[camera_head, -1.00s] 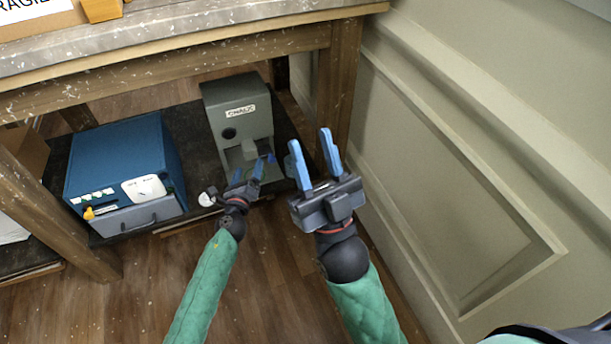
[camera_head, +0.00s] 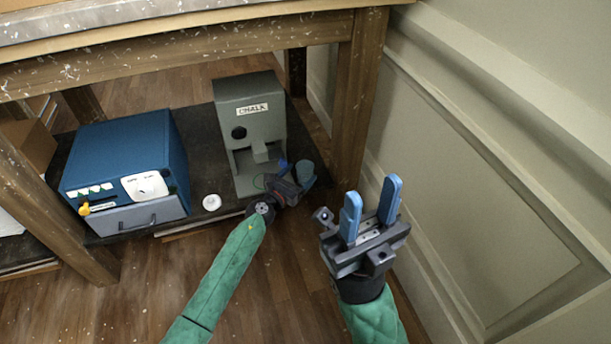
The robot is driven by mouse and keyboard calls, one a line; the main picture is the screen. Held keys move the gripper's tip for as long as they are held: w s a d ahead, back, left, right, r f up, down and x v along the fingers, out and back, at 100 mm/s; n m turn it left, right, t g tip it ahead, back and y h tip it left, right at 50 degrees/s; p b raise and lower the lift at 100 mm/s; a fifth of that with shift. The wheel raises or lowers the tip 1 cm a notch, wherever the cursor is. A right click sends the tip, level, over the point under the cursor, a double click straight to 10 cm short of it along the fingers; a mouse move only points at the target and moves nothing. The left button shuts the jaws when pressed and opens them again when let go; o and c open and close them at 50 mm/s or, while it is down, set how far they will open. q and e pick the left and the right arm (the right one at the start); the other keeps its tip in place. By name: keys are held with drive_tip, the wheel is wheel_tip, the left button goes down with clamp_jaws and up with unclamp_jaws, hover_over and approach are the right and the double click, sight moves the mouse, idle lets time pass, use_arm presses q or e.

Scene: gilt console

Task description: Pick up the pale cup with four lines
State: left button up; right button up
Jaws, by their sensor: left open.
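No cup with four lines can be clearly made out. A small pale round thing (camera_head: 211,202) lies on the dark lower shelf (camera_head: 195,150) between the blue box and the grey chalk machine; I cannot tell whether it is a cup, and no lines show on it. My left gripper (camera_head: 294,170) is open, low at the front right corner of the chalk machine (camera_head: 232,112), to the right of the pale round thing and apart from it. No object shows clearly between its fingers. My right gripper (camera_head: 373,187) is open and empty, in front of the table's right leg.
A blue box (camera_head: 118,160) with a dial and a grey drawer stands on the shelf at left. The table top (camera_head: 170,28) overhangs the shelf. Wooden legs (camera_head: 357,100) stand at both sides. A panelled wall (camera_head: 500,170) closes off the right. The floor in front is clear.

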sight(310, 163)
use_arm(q)
drive_tip(key=b+x, duration=0.1)
drive_tip(key=x, duration=0.3)
drive_tip(key=shift+w, duration=0.35)
drive_tip(key=c, duration=1.1)
drive_tip(key=shift+r, duration=0.15)
